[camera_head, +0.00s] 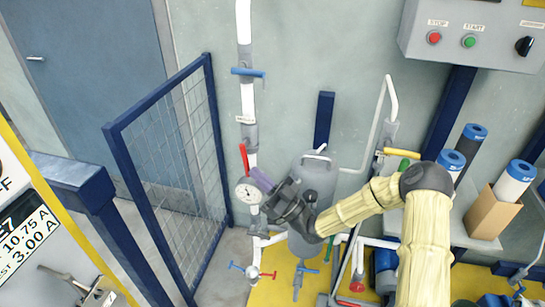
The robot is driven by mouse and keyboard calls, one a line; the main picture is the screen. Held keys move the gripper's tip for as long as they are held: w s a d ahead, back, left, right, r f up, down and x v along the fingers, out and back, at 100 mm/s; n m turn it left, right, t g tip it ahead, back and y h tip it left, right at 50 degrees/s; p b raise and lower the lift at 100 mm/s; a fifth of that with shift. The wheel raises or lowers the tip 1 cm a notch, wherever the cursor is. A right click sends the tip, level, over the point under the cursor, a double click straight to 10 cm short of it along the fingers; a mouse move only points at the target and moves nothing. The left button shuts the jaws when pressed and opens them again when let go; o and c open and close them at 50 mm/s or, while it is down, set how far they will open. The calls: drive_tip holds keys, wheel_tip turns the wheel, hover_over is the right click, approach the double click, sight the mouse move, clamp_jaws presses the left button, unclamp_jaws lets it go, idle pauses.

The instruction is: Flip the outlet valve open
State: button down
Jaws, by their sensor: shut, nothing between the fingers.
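A white vertical pipe (247,97) carries several lever valves, and I cannot tell for sure which is the outlet valve. A red lever (244,158) stands nearly upright along the pipe, just above a round gauge (249,190). A blue lever (248,72) lies crosswise higher up. A small label (245,120) between them is too small to read. My gripper (261,179), with purple fingers, is shut and empty. In the picture its fingertips lie just right of the gauge and below the red lever; whether they touch anything is unclear.
A grey tank (315,184) stands behind my gripper. A blue mesh fence (208,130) closes the left side. A button panel (480,38) hangs at upper right.

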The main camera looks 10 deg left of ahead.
drive_tip(key=shift+a+f+y+b, duration=0.4)
drive_tip(key=shift+a+b, duration=0.2)
drive_tip(key=shift+b, duration=0.25)
drive_tip(key=d+r+b+v, duration=0.1)
drive_tip(key=b+v, duration=0.1)
drive_tip(key=v, duration=1.1)
drive_tip(key=shift+s+r+t, duration=0.2)
drive_tip(key=shift+s+t, duration=0.1)
drive_tip(key=shift+s, duration=0.05)
